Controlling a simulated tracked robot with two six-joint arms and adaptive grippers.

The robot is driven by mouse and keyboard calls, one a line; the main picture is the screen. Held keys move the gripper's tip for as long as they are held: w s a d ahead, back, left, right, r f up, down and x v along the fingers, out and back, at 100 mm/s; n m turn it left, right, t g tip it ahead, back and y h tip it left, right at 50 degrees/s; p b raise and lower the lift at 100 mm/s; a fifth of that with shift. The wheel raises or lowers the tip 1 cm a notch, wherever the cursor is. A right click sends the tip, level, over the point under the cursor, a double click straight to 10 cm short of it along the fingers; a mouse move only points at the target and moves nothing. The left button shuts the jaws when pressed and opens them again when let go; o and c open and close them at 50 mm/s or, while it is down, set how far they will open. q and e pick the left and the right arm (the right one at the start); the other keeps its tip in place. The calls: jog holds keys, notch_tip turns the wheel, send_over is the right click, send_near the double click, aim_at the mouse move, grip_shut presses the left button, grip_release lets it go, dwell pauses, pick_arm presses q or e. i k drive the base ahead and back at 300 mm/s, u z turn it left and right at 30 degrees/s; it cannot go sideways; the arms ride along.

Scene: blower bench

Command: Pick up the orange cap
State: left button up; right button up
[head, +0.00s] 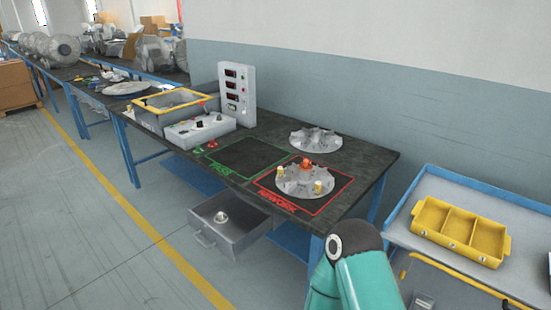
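A small orange cap (306,163) sits at the top of a grey finned disc (304,186), near the disc's far edge. The disc lies in the red-outlined REWORK area (340,187) on the dark workbench (372,160). A teal link of my arm rises from the bottom edge, in front of the bench and well apart from the cap. Neither of my grippers can be made out in the head view.
A second grey disc (316,140) lies behind the first. A green-outlined PASS area (246,158) is empty. A meter box (237,92) and control box (200,128) stand left. An open drawer (229,222) juts out below. A yellow tray (430,219) sits on a cart right.

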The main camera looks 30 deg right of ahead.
aim_at(305, 166)
jog(key=z, duration=0.1)
jog(key=i, duration=0.85)
jog(key=z, duration=0.6)
